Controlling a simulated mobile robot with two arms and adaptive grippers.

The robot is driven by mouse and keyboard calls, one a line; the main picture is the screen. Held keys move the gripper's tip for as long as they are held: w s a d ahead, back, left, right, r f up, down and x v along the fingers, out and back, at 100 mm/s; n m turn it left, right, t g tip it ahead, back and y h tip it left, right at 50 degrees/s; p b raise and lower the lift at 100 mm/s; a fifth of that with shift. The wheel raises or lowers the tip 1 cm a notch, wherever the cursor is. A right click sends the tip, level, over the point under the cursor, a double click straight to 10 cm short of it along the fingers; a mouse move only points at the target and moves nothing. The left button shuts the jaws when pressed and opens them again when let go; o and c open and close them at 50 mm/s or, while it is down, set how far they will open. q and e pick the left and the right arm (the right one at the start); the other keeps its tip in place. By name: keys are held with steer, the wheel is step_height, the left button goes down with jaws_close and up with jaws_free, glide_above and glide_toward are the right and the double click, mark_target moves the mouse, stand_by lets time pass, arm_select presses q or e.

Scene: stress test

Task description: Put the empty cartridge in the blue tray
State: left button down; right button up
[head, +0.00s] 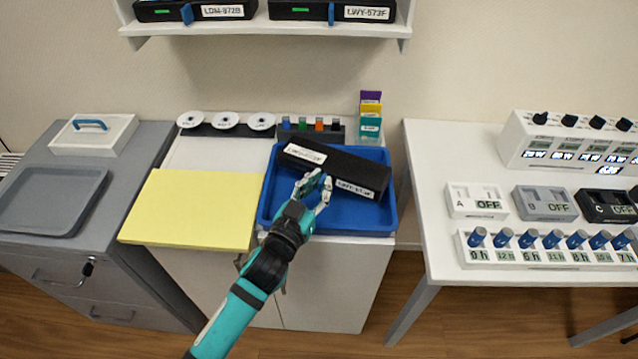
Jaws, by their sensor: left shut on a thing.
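A long black cartridge (336,166) with two white labels lies slantwise over the blue tray (388,222). Its left end is at the tray's back left corner and its right end is near the right wall. I cannot tell whether it rests on the tray floor or hangs just above it. My left gripper (315,186) is over the tray, shut on the cartridge's near side. My right gripper is not in view.
A yellow sheet (193,208) lies left of the tray. Behind the tray stand a rack of small coloured items (312,129) and upright coloured cards (371,117). A wall shelf (262,27) holds two black cartridges. A white table (430,150) with devices stands right, past a gap.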

arm_select(q)
steer(key=shift+f, duration=0.4)
steer(key=c, duration=1.4)
jaws_free()
steer(key=shift+r, duration=0.15)
steer(key=v, duration=1.2)
steer(key=shift+r+b, duration=0.25)
steer(key=shift+b, duration=0.2)
